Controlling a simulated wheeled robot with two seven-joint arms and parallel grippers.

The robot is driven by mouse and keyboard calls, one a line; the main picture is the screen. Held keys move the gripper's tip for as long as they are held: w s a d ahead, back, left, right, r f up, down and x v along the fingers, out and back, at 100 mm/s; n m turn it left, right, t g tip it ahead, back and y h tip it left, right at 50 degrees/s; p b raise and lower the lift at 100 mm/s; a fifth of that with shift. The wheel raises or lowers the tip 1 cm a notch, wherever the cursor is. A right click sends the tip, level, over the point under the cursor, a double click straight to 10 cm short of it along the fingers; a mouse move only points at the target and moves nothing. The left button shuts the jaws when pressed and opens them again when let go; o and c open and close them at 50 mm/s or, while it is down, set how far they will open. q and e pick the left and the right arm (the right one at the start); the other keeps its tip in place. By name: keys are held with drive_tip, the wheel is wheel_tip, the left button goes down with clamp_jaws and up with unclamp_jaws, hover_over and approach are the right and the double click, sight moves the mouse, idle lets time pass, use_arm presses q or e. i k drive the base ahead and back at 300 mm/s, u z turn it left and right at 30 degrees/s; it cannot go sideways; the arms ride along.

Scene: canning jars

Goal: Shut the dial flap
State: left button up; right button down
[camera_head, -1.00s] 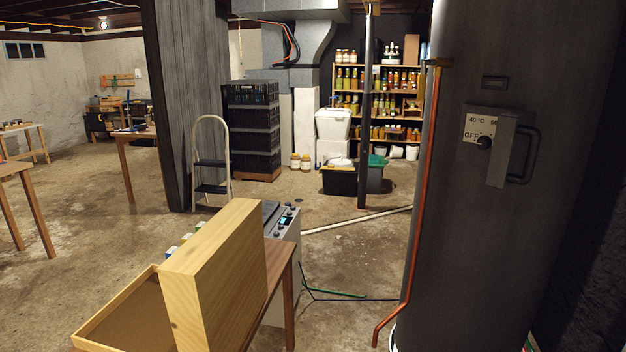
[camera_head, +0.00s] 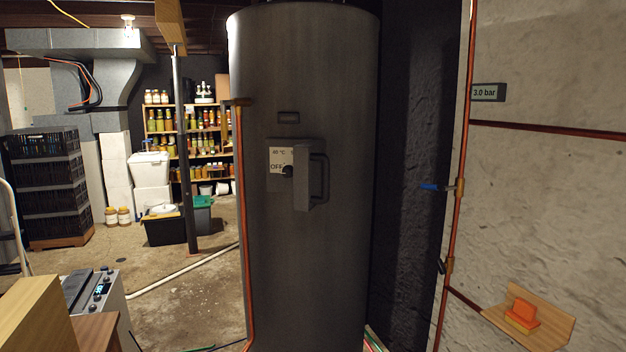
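The dial flap (camera_head: 303,189) is a grey panel with a bar handle (camera_head: 321,177) along its right side. It is on the front of a tall dark cylindrical tank (camera_head: 310,270) in the middle of the view. The flap stands open, swung out from the tank. Left of it a pale dial plate (camera_head: 276,156) with "45 °C" and "OFF" shows, with a dark knob (camera_head: 287,171). The flap hides the right part of the plate. Neither of my grippers is in view.
A copper pipe (camera_head: 240,200) runs down the tank's left side. At right, a wall pipe carries a blue-handled valve (camera_head: 430,187), and a small wooden shelf (camera_head: 550,328) holds an orange item. A wooden box (camera_head: 30,315) is at lower left. Concrete floor (camera_head: 190,308) is open left of the tank.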

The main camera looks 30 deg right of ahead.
sight(311, 163)
drive_tip(key=u, duration=0.45)
drive_tip(key=k, duration=0.5)
drive_tip(key=z, duration=0.95)
drive_tip(key=i, duration=1)
drive_tip(key=z, duration=1.05)
